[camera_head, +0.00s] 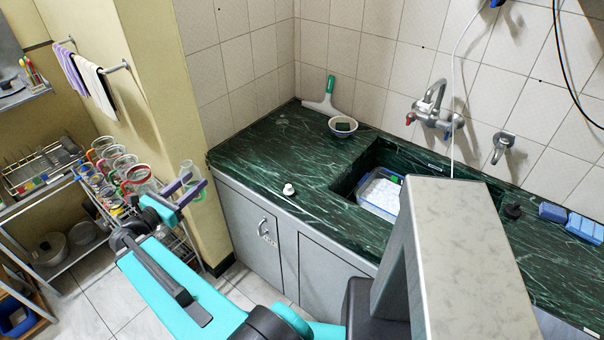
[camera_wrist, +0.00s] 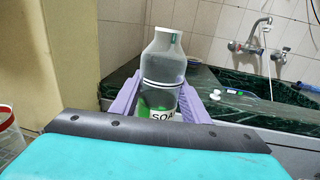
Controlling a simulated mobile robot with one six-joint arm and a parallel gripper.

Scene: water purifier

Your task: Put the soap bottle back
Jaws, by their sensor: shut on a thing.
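The soap bottle (camera_wrist: 163,75) is clear, with a white cap, some green liquid at the bottom and a white label partly reading "SOA". My gripper (camera_wrist: 156,98), with purple fingers, is shut on the bottle, one finger on each side. The bottle looks upright in the wrist view, and its lower end is hidden behind my gripper body. In the head view my gripper (camera_head: 190,186) is left of the counter's left end, in front of the yellow wall, and the bottle (camera_head: 189,172) shows faintly between the fingers.
The dark green counter (camera_head: 255,150) has a sink (camera_head: 381,190) with a tub in it. A small white object (camera_head: 289,189) lies near the front edge. A bowl (camera_head: 342,125) and squeegee (camera_head: 325,97) are at the back. A rack with cups (camera_head: 139,177) stands left. The counter's left part is largely clear.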

